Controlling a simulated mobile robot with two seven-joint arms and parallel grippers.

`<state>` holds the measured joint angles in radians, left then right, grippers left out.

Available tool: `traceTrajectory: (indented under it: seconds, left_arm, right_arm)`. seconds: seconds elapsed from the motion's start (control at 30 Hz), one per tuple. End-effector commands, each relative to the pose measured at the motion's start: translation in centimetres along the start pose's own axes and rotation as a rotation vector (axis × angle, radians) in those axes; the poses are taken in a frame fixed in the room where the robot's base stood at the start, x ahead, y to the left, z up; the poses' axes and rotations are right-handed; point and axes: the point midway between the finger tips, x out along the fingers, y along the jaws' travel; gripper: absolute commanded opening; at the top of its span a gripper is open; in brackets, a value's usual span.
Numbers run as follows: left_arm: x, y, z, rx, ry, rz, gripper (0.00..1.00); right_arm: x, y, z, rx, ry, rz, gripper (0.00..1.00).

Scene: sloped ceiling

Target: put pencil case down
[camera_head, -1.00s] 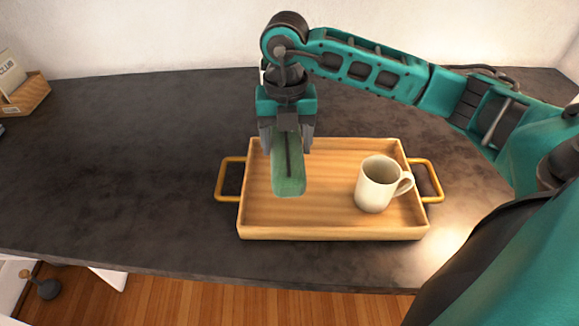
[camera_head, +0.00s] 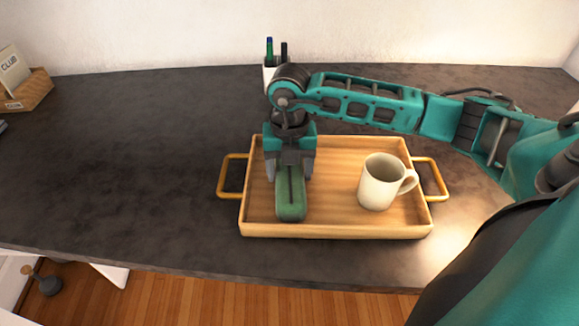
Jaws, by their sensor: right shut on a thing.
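The green pencil case (camera_head: 291,207) has a dark zip line along its top. It is low inside the left part of the wooden tray (camera_head: 335,231), lengthwise from back to front. I cannot tell whether it touches the tray floor. My right gripper (camera_head: 289,174) points down and is shut on the back part of the pencil case, with a finger on each side. The gripper hides the case's far end. A white mug (camera_head: 381,182) stands upright in the right part of the tray, apart from the case. My left gripper is not in view.
The dark tabletop (camera_head: 130,170) is clear left of the tray. The tray has a gold handle (camera_head: 231,176) at each side. A holder with pens (camera_head: 270,70) stands at the back wall, and a wooden box (camera_head: 28,92) with cards at the far left.

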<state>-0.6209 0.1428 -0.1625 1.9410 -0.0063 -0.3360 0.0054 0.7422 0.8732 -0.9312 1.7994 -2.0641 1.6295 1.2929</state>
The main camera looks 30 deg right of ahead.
Motion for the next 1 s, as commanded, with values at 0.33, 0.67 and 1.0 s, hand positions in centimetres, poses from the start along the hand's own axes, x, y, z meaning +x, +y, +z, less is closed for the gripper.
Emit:
traceTrajectory:
  seconds: [0.33,0.67,1.0]
  left_arm:
    - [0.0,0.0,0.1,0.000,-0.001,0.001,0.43]
    - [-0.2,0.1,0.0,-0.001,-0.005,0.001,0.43]
    - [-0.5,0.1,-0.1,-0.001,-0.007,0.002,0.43]
  right_arm:
    - [0.1,0.0,0.0,0.000,0.000,0.000,0.94]
    - [-0.9,0.0,0.1,0.000,-0.002,0.001,0.94]
    - [-7.9,0.1,0.1,-0.002,-0.005,0.003,0.94]
